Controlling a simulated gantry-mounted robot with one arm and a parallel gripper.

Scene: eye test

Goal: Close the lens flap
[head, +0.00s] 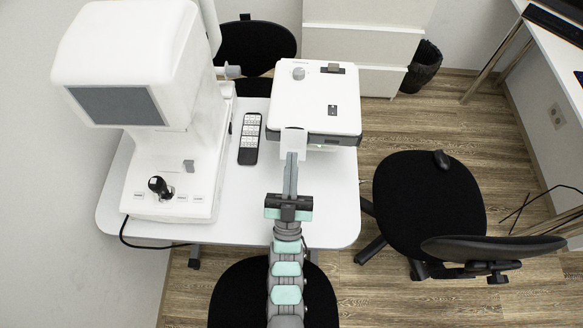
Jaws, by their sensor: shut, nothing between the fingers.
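The white projector box (315,98) stands at the right back part of the white table. A small white flap (294,138) shows at its front edge, left of centre, and looks like the lens flap. My gripper (291,156) reaches up from the bottom of the view. Its fingers are shut together and empty, with the tips overlapping the flap's lower part in the picture. I cannot tell whether they touch it. The fingers and flap hide part of the projector's front face. A faint greenish glow (318,147) shows under the front edge, right of the flap.
A large white eye instrument (120,60) with a joystick (160,187) fills the table's left side. A black remote (250,138) lies between it and the projector. The table's front right (335,205) is bare. A black office chair (430,205) stands at right.

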